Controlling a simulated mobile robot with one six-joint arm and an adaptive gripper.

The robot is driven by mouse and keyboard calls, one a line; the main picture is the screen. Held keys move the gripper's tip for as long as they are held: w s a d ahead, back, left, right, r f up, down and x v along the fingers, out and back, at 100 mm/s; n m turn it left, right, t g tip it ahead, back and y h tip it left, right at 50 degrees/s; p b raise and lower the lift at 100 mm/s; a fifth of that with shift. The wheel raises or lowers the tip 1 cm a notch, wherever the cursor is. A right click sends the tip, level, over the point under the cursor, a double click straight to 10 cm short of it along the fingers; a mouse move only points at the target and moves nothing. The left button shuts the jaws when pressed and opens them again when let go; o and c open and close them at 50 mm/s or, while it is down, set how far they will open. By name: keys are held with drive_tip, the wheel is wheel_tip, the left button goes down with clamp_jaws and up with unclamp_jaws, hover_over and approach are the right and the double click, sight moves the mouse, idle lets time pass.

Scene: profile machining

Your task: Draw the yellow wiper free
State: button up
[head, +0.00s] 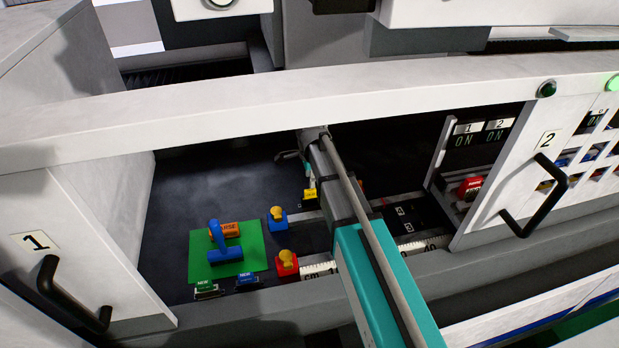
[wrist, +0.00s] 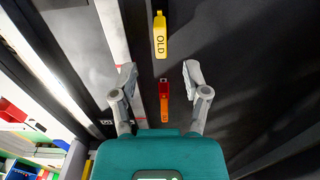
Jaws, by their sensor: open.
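The yellow wiper (wrist: 160,38), marked OLD, lies ahead of my gripper (wrist: 160,74) in the wrist view. The gripper is open, with one finger on each side and a gap between the fingertips and the wiper. A red and orange piece (wrist: 164,100) shows between the fingers, below the wiper in the picture. In the head view my arm hides much of this area, and the fingers are not clear. A small yellow piece (head: 311,194) shows beside the arm there; I cannot tell whether it is the same wiper.
A green mat (head: 254,243) holds a blue handled tool (head: 226,254) and an orange piece (head: 231,230). A blue block (head: 277,220) and a red block (head: 287,265) with yellow knobs stand nearby. Doors 1 (head: 75,255) and 2 (head: 520,185) flank the opening, under a white beam (head: 220,110).

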sight(310, 190)
drive_tip(key=shift+f+b, duration=3.05)
drive_tip(key=shift+f, duration=0.3)
clamp_jaws()
